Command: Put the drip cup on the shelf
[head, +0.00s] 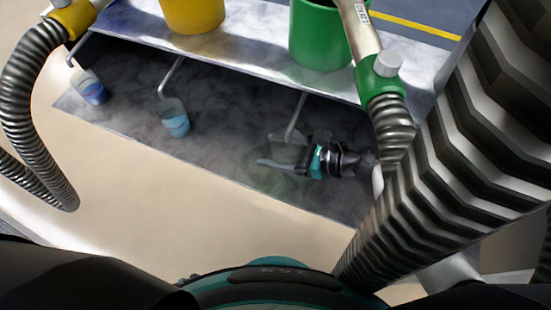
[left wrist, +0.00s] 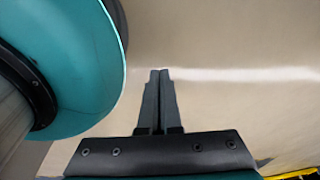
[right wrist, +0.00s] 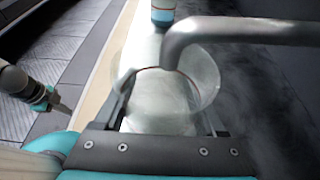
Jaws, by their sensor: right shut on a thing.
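A clear drip cup (head: 286,150) stands under the rightmost bent spout, above or on the dark grey lower surface; I cannot tell if it touches. My right gripper (head: 290,166) is shut on this cup. In the right wrist view the clear cup (right wrist: 165,95) sits between the fingers, with the spout passing over it. A pale shelf (head: 250,62) runs above the lower surface. My left gripper (left wrist: 158,75) shows in the left wrist view, its fingers together and empty over a pale floor; it is not seen in the head view.
Two cups with blue contents, one at far left (head: 90,90) and one in the middle (head: 174,120), stand under other spouts (head: 172,75). A yellow bucket (head: 192,12) and a green bucket (head: 320,38) stand on the pale shelf. Ribbed hoses (head: 30,110) hang at left and right.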

